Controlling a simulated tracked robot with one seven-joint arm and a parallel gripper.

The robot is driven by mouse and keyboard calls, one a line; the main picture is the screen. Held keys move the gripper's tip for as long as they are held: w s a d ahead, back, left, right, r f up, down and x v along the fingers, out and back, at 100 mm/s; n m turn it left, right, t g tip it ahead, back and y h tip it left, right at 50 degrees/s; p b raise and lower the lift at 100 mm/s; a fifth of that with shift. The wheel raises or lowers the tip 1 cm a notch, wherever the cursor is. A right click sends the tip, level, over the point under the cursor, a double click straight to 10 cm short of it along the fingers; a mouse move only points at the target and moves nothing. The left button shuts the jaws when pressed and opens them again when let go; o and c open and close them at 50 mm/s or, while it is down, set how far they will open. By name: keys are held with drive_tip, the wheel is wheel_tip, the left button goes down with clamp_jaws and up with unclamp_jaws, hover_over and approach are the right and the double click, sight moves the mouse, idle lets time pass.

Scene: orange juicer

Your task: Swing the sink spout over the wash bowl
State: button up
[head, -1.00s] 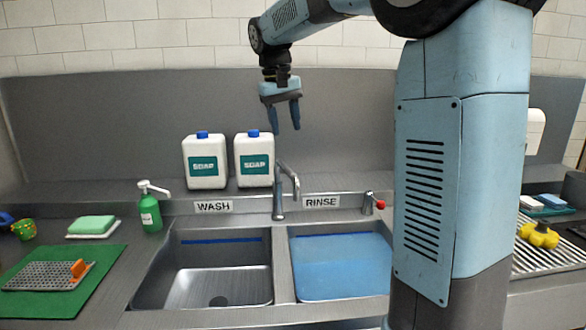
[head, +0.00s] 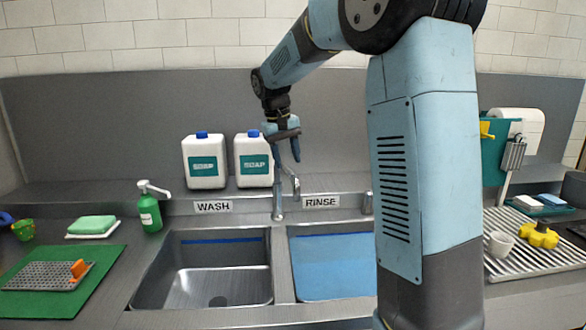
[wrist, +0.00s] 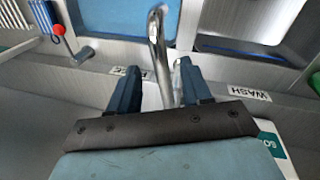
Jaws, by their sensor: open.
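The metal sink spout (head: 290,180) rises from behind the divider between the bowls. It bends toward the front and right, with its tip at the rinse side. The empty wash bowl (head: 180,285) is on the left, below the WASH label. My gripper (head: 284,158) is open and points down at the top of the spout. In the wrist view, the spout (wrist: 157,45) shows between my two open fingers (wrist: 157,72), with a finger on each side. I cannot tell whether either finger touches it.
The rinse bowl (head: 330,265) holds blue liquid. Two soap jugs (head: 204,165) stand on the ledge behind, close to my gripper. A red-ended lever (wrist: 59,31) sits right of the spout in the head view, hidden there by my arm. A green pump bottle (head: 150,212) stands left.

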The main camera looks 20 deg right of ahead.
sight(290, 171)
drive_tip(key=shift+d+f, duration=0.2)
drive_tip(key=shift+f, duration=0.75)
drive_tip(key=shift+d+f, duration=0.15)
drive_tip(key=shift+f, duration=0.75)
clamp_jaws()
